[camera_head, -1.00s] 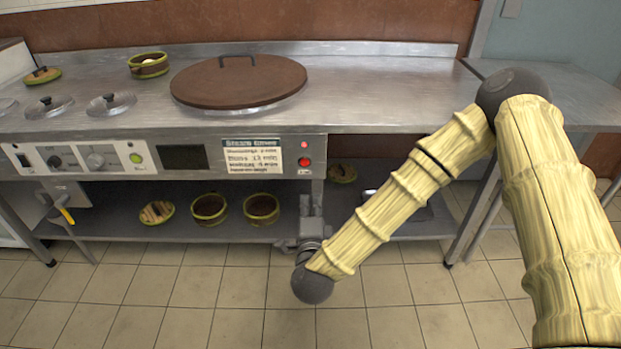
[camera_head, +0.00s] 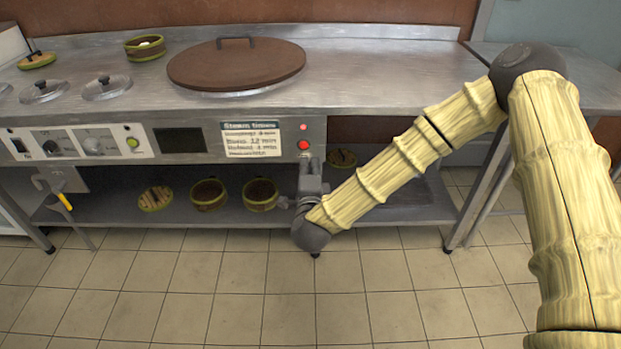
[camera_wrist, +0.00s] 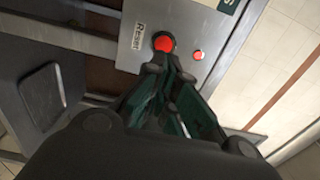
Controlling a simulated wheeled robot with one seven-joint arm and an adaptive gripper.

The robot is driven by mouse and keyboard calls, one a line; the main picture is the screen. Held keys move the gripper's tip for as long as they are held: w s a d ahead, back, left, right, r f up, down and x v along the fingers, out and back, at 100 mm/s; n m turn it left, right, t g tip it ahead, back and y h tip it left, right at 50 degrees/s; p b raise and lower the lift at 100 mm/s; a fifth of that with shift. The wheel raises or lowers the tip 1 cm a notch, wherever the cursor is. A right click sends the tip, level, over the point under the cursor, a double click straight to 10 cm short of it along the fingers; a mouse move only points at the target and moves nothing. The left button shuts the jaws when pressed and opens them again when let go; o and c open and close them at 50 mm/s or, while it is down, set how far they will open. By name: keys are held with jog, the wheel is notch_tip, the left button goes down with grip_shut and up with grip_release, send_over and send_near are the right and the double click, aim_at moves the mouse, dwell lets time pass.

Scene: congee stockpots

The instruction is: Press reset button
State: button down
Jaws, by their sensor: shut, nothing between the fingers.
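The red button (camera_head: 303,145) is on the right end of the steel control panel, below a smaller red light (camera_head: 303,127). In the wrist view the red button (camera_wrist: 164,42) shows large, with a small label beside it, and the small light (camera_wrist: 197,55) is to its right. My gripper (camera_head: 312,162) is shut and empty, pointing up just below the button in the head view. In the wrist view its dark green fingers (camera_wrist: 172,72) end close to the button's lower edge. I cannot tell whether they touch it.
The panel also carries a text sign (camera_head: 252,139), a dark display (camera_head: 180,141), knobs and a green button (camera_head: 132,143). A large brown lid (camera_head: 236,66) lies on the counter above. The lower shelf (camera_head: 110,212) holds several small round baskets. Open floor lies in front.

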aim_at(309, 142)
jog(key=w+b, duration=0.1)
jog(key=w, duration=0.4)
jog(key=shift+w, duration=0.5)
jog(key=shift+w+r, duration=0.25)
jog(key=shift+w, duration=0.6)
jog(key=shift+r, duration=0.1)
jog(key=shift+s+d+p, duration=0.15)
jog(key=shift+s+p, duration=0.15)
jog(key=shift+s, duration=0.2)
jog(key=s+p, duration=0.2)
jog(key=s, duration=1.1)
jog(key=shift+s+f, duration=0.25)
jog(key=shift+f, duration=0.1)
